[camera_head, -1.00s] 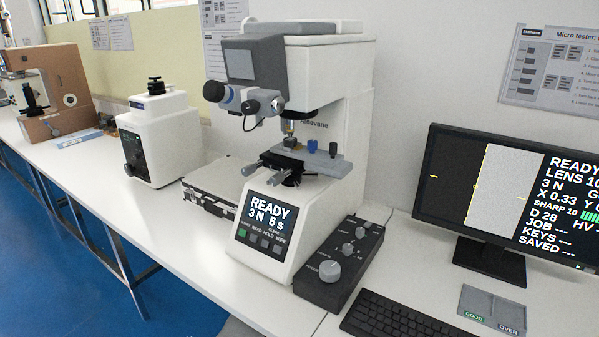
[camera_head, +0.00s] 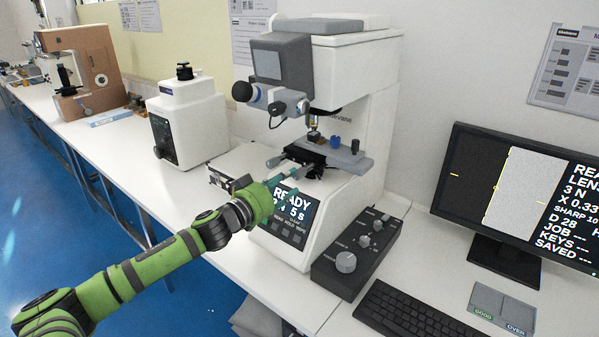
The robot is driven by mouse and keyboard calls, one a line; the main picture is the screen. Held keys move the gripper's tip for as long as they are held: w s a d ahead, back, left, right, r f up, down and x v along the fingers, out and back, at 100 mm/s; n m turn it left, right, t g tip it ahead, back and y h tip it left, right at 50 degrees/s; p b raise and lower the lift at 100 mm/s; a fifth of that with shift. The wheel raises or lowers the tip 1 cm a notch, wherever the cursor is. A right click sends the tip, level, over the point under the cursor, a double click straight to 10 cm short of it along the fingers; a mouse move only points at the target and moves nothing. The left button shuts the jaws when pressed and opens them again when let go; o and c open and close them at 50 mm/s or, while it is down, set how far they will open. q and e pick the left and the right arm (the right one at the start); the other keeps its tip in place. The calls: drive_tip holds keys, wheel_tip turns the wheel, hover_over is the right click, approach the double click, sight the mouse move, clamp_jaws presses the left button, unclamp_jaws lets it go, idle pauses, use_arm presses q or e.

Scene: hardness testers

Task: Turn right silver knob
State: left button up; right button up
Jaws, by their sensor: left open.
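The white microscope-type tester (camera_head: 350,110) stands on the bench. Two silver stage knobs stick out towards the front left, a left one (camera_head: 274,161) and a right one (camera_head: 304,171). A black control box (camera_head: 335,275) beside the tester also carries several silver knobs, the largest (camera_head: 346,262) at its front. My left gripper (camera_head: 283,187) is open in front of the tester's display (camera_head: 290,218), just below and left of the stage knobs. Its fingers are small and partly blend with the display, so contact cannot be told. My right gripper is out of view.
A black keyboard (camera_head: 408,318) and monitor (camera_head: 525,185) are at the right. A smaller white machine (camera_head: 190,120) stands left of the tester. Bench in front of the white machine is clear.

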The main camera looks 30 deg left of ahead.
sight(295, 176)
use_arm(q)
drive_tip(key=w, duration=0.1)
drive_tip(key=w+p, duration=0.1)
drive_tip(key=w, duration=0.1)
drive_tip(key=shift+w+d+r, duration=0.15)
drive_tip(key=shift+r, duration=0.05)
drive_tip(key=shift+w+d+f+p, duration=0.1)
drive_tip(key=shift+w+p, duration=0.1)
drive_tip(key=shift+w, duration=0.25)
drive_tip(key=shift+w+f+p, duration=0.1)
drive_tip(key=shift+w+p, duration=0.05)
drive_tip(key=shift+w, duration=0.3)
drive_tip(key=shift+c, duration=0.4)
clamp_jaws()
